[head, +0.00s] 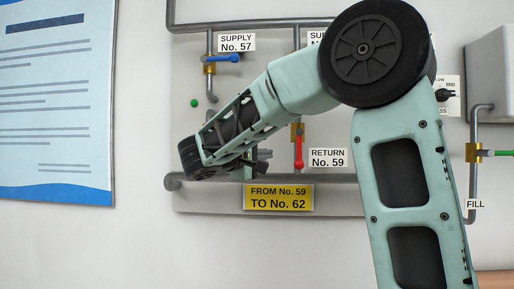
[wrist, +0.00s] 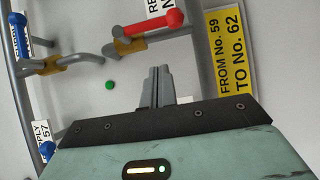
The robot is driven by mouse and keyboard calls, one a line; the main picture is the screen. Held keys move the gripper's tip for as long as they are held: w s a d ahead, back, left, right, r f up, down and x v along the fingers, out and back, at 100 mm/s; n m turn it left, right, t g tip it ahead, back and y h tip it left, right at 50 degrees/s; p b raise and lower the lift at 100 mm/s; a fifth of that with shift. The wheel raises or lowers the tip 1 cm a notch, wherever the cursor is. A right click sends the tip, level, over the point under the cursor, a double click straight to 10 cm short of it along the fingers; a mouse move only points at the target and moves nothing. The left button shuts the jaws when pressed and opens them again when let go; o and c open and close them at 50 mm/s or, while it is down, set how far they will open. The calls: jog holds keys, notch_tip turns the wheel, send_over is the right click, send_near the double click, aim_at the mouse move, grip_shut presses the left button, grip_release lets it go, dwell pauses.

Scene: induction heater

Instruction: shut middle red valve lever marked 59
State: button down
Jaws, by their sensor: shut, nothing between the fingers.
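The red valve lever (head: 299,152) hangs straight down from its brass valve body (head: 297,130), in line with the vertical pipe. The label RETURN No. 59 (head: 328,158) is just right of it. In the wrist view the red lever (wrist: 155,24) lies at the top, pointing right from its brass body (wrist: 124,46). My gripper (head: 264,160) is left of the lever in the head view, apart from it. In the wrist view my gripper's fingertips (wrist: 157,72) are together and empty, below the lever with a visible gap.
A yellow sign (head: 279,198) sits under the lower horizontal pipe (head: 335,178). A blue lever (head: 222,58) marked SUPPLY No. 57 is at upper left. A green knob (head: 195,102) is on the wall. My arm hides the right part of the panel.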

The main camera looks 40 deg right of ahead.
aim_at(299, 149)
jog(key=s+d+p, duration=0.2)
jog(key=d+p, duration=0.2)
jog(key=d, duration=0.3)
jog(key=shift+d+f+b, duration=0.2)
jog(key=shift+b, duration=0.25)
